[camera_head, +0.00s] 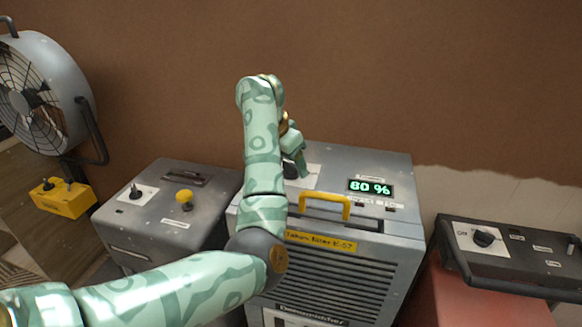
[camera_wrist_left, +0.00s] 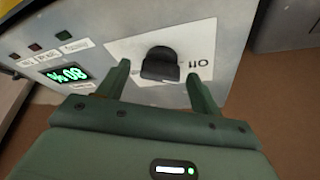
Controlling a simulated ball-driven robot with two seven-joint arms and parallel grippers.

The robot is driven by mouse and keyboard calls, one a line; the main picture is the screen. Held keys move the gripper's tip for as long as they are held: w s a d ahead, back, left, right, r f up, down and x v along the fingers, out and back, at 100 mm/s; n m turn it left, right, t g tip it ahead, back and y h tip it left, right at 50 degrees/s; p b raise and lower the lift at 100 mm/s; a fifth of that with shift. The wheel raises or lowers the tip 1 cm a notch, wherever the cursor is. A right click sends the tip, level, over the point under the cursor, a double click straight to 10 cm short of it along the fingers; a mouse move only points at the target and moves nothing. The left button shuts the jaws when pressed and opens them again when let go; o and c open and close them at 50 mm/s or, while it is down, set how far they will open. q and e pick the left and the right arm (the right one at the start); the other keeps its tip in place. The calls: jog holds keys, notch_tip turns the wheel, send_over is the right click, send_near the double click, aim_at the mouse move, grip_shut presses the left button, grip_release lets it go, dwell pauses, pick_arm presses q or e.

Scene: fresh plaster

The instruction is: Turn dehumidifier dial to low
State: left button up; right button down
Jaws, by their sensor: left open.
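The dehumidifier (camera_head: 400,240) is a grey box with a slatted front, a yellow handle and a green display (camera_head: 371,187) reading 80 %. Its black dial (camera_wrist_left: 161,60) sits on a white plate in the left wrist view, near an "Off" mark. My left gripper (camera_wrist_left: 158,72) is open, with one finger on each side of the dial. The fingers look close to it; I cannot tell whether they touch. In the head view my left gripper (camera_head: 295,163) is over the top panel and largely hides the dial; part of the white plate (camera_head: 312,174) shows. My right gripper is not in view.
A grey box (camera_head: 165,230) with a yellow knob stands close on the left. A large fan (camera_head: 45,90) with a yellow box (camera_head: 63,198) is farther left. A dark control panel (camera_head: 515,262) with another black dial sits on a red unit at right. The brown wall is behind.

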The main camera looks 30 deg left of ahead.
pick_arm(q)
jog(key=c, duration=1)
jog(key=shift+m, duration=0.3)
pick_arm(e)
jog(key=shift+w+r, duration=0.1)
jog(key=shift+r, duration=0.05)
pick_arm(q)
jog(key=shift+r+m+h+p, duration=0.15)
jog(key=shift+m+h+p, duration=0.4)
jog(key=shift+m, duration=0.35)
jog(key=m+g+h+p, duration=0.1)
jog(key=m, duration=0.2)
jog(key=shift+w+a+m, duration=0.1)
jog(key=shift+a+m, duration=0.05)
jog(key=shift+m, duration=0.15)
jog(key=m+p, duration=0.1)
jog(key=m, duration=0.1)
jog(key=shift+w+m+g+h, duration=0.1)
jog(key=shift+m+g+h, duration=0.2)
jog(key=shift+g+h, duration=0.1)
jog(key=shift+a+m+g, duration=0.1)
jog(key=shift+m+g, duration=0.5)
jog(key=shift+m, duration=1)
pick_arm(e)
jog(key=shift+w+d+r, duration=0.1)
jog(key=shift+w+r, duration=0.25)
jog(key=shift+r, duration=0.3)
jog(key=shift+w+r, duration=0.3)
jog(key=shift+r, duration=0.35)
